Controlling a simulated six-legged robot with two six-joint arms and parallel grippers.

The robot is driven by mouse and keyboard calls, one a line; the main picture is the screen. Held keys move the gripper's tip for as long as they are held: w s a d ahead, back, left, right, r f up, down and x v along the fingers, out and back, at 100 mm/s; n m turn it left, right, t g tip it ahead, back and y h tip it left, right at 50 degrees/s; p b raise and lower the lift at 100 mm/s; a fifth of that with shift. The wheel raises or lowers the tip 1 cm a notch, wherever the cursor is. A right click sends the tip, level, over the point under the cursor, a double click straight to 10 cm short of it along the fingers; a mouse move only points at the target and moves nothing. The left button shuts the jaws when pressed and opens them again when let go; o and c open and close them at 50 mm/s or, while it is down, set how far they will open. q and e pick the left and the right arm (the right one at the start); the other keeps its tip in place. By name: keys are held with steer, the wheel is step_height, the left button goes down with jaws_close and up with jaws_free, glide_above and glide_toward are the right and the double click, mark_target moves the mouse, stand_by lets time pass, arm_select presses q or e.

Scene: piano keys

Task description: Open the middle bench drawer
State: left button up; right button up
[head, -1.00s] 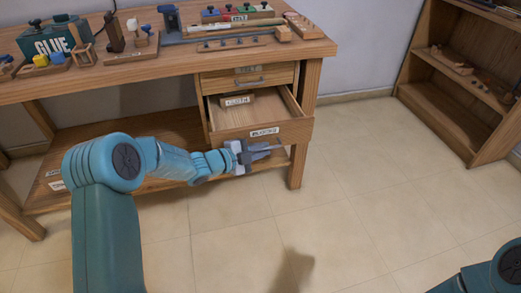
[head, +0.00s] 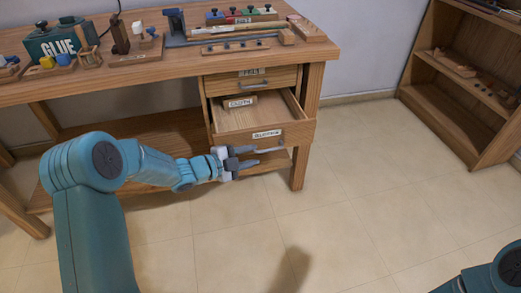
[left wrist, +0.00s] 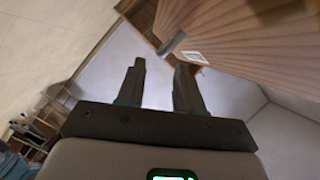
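The bench (head: 150,68) has a closed upper drawer (head: 283,80) with a grey bar handle. Below it, a drawer (head: 292,133) with a white label on its front stands pulled out. A small labelled wooden piece (head: 241,103) shows inside it. My left gripper (head: 256,156) is at the lower edge of this drawer's front, near its pale handle (head: 270,150). In the left wrist view its two fingers (left wrist: 160,78) are apart with nothing between them. A grey bar (left wrist: 171,42) and a white label (left wrist: 195,57) lie beyond the fingertips. My right gripper is out of view.
The benchtop holds a glue box (head: 62,42), several coloured blocks (head: 240,17) and tools. A lower shelf (head: 130,133) runs under the bench. A bookcase (head: 480,115) stands at the right. The tiled floor (head: 360,190) between is clear.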

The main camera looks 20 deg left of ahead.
arm_select(q)
steer(key=p+v, duration=0.2)
steer(key=v, duration=0.9)
steer(key=shift+s+a, duration=0.1)
